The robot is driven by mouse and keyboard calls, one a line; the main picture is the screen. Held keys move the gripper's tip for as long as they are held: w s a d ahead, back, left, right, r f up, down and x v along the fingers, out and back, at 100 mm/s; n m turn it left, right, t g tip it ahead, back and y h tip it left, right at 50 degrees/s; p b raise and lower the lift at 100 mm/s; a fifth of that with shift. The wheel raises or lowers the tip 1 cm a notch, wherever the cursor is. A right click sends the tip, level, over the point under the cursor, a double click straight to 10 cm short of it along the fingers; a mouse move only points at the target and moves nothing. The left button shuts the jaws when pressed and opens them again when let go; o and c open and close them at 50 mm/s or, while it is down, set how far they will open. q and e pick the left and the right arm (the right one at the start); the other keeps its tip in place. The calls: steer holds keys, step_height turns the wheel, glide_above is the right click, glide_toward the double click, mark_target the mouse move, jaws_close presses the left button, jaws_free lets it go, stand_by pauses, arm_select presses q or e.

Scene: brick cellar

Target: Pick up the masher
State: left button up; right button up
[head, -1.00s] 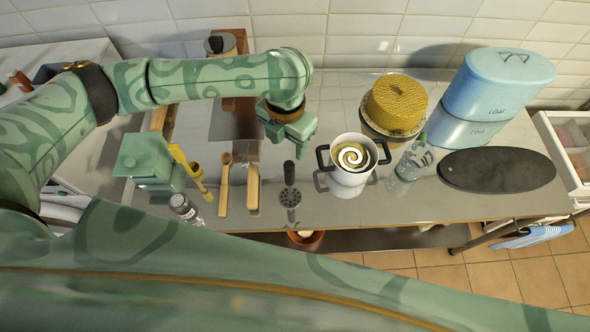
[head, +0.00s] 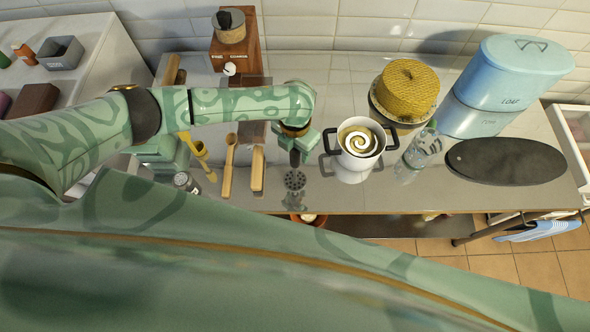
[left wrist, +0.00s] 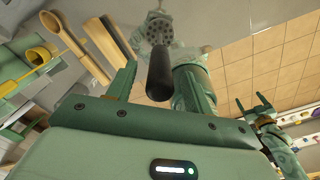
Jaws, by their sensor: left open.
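The masher (head: 294,180) has a dark handle and a round, perforated grey head. It is on the grey counter, below my left gripper (head: 300,148) in the head view. In the left wrist view the masher's dark handle (left wrist: 160,74) points toward the camera, between the two spread fingers of my left gripper (left wrist: 158,82). The gripper is open, with gaps on both sides of the handle. My left gripper hides the handle's upper part in the head view. My right gripper (left wrist: 253,104) shows at the right of the left wrist view, its fingers apart.
A white pot (head: 358,150) with a swirl inside stands just right of the masher. A wooden-handled tool (head: 257,170), a wooden spoon (head: 229,165) and a yellow ladle (head: 200,155) lie to the left. A clear bottle (head: 418,150) stands beyond the pot.

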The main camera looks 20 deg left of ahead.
arm_select(q)
steer(key=shift+f, duration=0.65)
steer(key=shift+c, duration=0.2)
steer(key=c, duration=1)
steer(key=shift+r, duration=0.1)
